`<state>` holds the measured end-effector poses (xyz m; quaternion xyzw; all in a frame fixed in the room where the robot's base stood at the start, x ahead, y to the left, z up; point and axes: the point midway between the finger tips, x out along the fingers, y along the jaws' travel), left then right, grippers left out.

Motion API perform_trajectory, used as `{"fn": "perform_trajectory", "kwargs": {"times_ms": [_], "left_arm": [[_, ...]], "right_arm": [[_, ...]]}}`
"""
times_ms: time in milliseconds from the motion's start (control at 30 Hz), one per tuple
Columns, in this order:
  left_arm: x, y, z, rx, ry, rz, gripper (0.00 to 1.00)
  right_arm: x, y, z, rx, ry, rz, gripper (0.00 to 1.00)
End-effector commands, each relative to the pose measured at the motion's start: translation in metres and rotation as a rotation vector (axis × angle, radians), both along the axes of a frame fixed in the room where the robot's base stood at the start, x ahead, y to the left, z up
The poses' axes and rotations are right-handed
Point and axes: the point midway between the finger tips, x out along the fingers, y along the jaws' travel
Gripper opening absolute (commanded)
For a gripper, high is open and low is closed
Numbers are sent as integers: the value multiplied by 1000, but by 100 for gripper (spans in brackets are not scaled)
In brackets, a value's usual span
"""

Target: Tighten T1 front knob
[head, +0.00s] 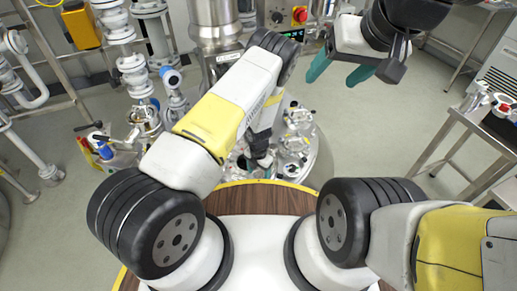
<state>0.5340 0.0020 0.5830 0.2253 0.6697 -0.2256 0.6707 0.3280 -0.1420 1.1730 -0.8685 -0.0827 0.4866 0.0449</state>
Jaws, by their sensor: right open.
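A round metal vessel lid (318,165) with several clamps and fittings lies below the middle of the head view. No T1 marking is readable on it, and I cannot single out the front knob. My left arm reaches across the lid, and its gripper (262,161) points down among the fittings near the lid's front left. Its fingers are largely hidden by the arm, so I cannot see whether it touches or holds a knob. My right gripper (340,72) is open and empty, with teal fingers apart, above the floor right of the vessel.
A control box with a red knob (299,15) stands at the back. White pipes and valves (135,75) fill the left side. A metal table (490,125) with small red-and-white parts stands at right. Floor between vessel and table is clear.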

Motion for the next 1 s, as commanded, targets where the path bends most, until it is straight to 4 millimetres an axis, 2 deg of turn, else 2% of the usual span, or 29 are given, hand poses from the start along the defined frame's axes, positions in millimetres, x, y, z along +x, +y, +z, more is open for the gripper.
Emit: {"fn": "perform_trajectory", "kwargs": {"times_ms": [33,200,300,667,1000], "left_arm": [[0,0,0,0,0,0,54],[0,0,0,0,0,0,21],[0,0,0,0,0,0,5],[0,1,0,1,1,-73,6],[-1,1,0,1,2,-336,6]], "right_arm": [[0,0,0,0,0,0,68],[0,0,0,0,0,0,68],[0,0,0,0,0,0,68],[0,0,0,0,0,0,68],[0,0,0,0,0,0,68]]}}
